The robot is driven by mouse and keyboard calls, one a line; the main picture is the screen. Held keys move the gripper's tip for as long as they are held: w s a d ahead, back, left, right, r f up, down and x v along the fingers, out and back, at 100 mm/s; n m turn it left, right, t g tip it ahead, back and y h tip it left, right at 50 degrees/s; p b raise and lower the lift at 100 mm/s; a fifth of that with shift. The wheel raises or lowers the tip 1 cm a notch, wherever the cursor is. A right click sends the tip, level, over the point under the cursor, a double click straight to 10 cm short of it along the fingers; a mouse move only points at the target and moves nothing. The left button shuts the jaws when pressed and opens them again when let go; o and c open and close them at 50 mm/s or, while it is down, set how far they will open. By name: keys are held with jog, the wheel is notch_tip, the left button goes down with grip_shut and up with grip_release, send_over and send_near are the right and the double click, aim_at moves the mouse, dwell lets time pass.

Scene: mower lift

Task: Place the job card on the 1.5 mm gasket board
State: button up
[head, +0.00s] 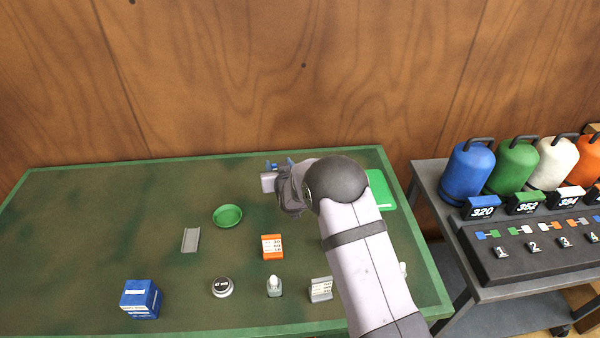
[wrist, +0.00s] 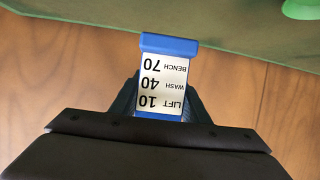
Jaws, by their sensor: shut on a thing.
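My gripper (head: 272,180) is over the far middle of the green bench, shut on a blue card (wrist: 168,45). In the wrist view the card's white face reads LIFT 10, WASH 40, BENCH 70, upside down, and it stands out between my fingers (wrist: 160,108). In the head view only bits of blue show at the gripper. A flat green piece (head: 381,190) with small white marking lies at the bench's far right, partly hidden by my arm. I cannot read a 1.5 mm label on anything.
On the bench (head: 80,215) are a green dish (head: 228,215), grey channel (head: 190,240), orange block (head: 272,247), blue box (head: 141,299), round tin (head: 222,287), small bottle (head: 274,286) and grey block (head: 320,289). A side cart (head: 500,280) holds coloured canisters.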

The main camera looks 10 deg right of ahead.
jog(key=shift+d, duration=0.1)
jog(key=w+d+r+m+h+b, duration=0.15)
jog(key=d+b, duration=0.25)
jog(key=d, duration=1.4)
jog(key=d+r+m+h+b, duration=0.15)
jog(key=d+b, duration=0.25)
jog(key=d, duration=1.3)
jog(key=a, duration=0.1)
jog(key=a+f+n+y, duration=0.1)
jog(key=a, duration=0.1)
jog(key=a+f+n, duration=0.1)
jog(key=a, duration=0.1)
jog(key=shift+s+y, duration=0.2)
jog(key=shift+y, duration=0.2)
jog(key=shift+d, duration=0.1)
jog(key=shift+f, duration=5)
